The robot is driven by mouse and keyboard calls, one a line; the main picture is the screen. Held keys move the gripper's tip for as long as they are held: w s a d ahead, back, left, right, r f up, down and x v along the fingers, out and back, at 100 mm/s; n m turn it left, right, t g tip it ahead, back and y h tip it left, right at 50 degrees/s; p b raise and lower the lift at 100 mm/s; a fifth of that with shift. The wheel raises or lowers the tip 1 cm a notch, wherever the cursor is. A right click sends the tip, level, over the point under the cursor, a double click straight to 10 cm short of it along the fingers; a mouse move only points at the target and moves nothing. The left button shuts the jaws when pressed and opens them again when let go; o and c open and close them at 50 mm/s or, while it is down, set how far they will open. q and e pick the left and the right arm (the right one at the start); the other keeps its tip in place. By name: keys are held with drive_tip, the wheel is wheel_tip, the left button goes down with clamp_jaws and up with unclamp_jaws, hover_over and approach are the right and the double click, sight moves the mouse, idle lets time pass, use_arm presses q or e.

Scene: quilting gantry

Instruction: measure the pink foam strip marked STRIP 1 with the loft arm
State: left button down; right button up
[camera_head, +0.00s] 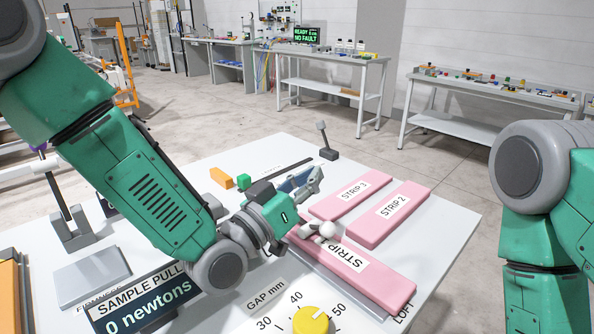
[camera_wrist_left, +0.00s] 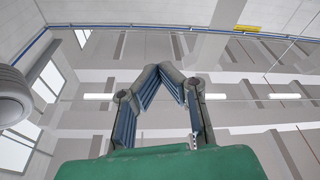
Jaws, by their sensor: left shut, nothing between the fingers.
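The pink foam strip with the partly covered label STRIP (camera_head: 382,286) lies on the white table's right front; its number is hidden. A pale ball-ended part (camera_head: 327,230), perhaps of the loft arm, shows over the strip's far left end; I cannot tell if it touches the foam. A partly cut-off LOFT label (camera_head: 403,312) is at the strip's front right. My left gripper (camera_head: 315,178) is above the table, left of and beyond the ball, shut and empty. The left wrist view shows its fingertips (camera_wrist_left: 172,70) meeting against the ceiling. My right gripper is out of view.
Pink STRIP 3 (camera_head: 350,193) and STRIP 2 (camera_head: 392,213) lie behind. A yellow knob (camera_head: 311,320) sits on the GAP mm dial. A sign (camera_head: 145,300) reads SAMPLE PULL, 0 newtons. Orange (camera_head: 221,178) and green (camera_head: 243,181) blocks and a small upright lever (camera_head: 325,140) stand farther back.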

use_arm(q)
drive_tip(key=shift+s+d+f+m+b, duration=0.15)
drive_tip(key=shift+s+d+f+b, duration=0.15)
drive_tip(key=shift+f, duration=0.3)
drive_tip(key=shift+s+d+f+m+b, duration=0.2)
drive_tip(key=shift+s+f+b, duration=0.15)
drive_tip(key=shift+f, duration=0.25)
drive_tip(key=shift+d, duration=0.2)
